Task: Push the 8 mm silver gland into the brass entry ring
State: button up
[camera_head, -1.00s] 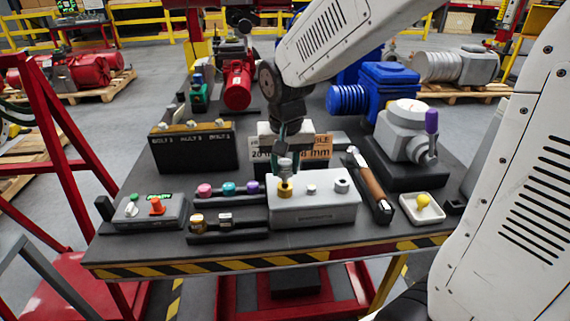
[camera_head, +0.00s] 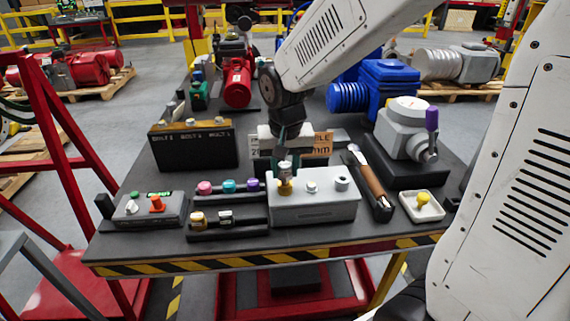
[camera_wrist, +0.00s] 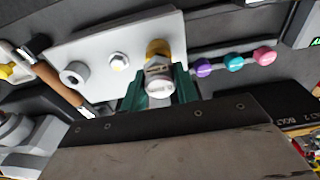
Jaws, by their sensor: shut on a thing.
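My gripper (camera_head: 285,166) is shut on the silver gland (camera_wrist: 160,82), which shows between the green fingertips in the wrist view. The brass entry ring (camera_head: 285,186) sits at the left of the light grey box's top (camera_head: 325,208); it also shows in the wrist view (camera_wrist: 158,47). The gland stands upright right over the ring in the head view. Whether it has entered the ring, and how deep, I cannot tell, as the gland and fingers cover the opening. A small silver entry (camera_head: 311,187) and a larger grey ring (camera_head: 342,183) stand to the right on the same box.
A black rack (camera_head: 228,228) with small fittings and pink, teal and purple knobs (camera_head: 229,186) are left of the box. A brown-handled tool (camera_head: 374,183) and a white tray (camera_head: 421,209) are right. A black bolt box (camera_head: 194,147) stands behind left.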

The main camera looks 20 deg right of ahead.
aim_at(285, 165)
jog(key=shift+f, duration=0.85)
jog(key=o, duration=1.1)
jog(key=shift+r, duration=0.1)
jog(key=r, duration=0.5)
jog(key=s+r, duration=0.1)
jog(key=r, duration=0.1)
jog(key=shift+a+r, duration=0.15)
jog(key=shift+r, duration=0.15)
